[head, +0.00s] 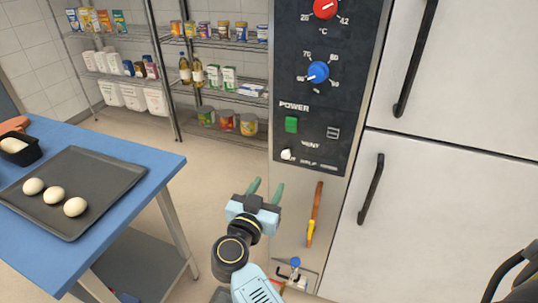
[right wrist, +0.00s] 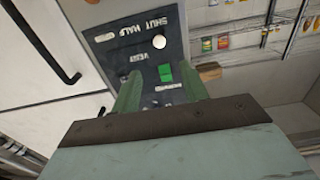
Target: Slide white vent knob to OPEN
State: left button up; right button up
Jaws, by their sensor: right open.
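The white vent knob (head: 287,154) sits low on the dark control panel (head: 325,100), below the VENT label, at the left of its label row. I cannot read a label at the knob itself. My right gripper (head: 267,184) is open and empty, below and left of the knob and apart from it. Its green fingers (right wrist: 158,82) also show in the right wrist view. My left gripper is not in view.
A green button (head: 291,124) and a blue dial (head: 318,72) are above the knob. An orange handle (head: 315,215) hangs below the panel. White doors with black handles (head: 371,188) stand right. A blue table (head: 150,160) with a tray (head: 120,172) of dough balls is left.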

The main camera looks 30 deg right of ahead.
aim_at(285, 156)
jog(key=b+x, duration=0.1)
jog(key=x, duration=1.2)
grip_shut()
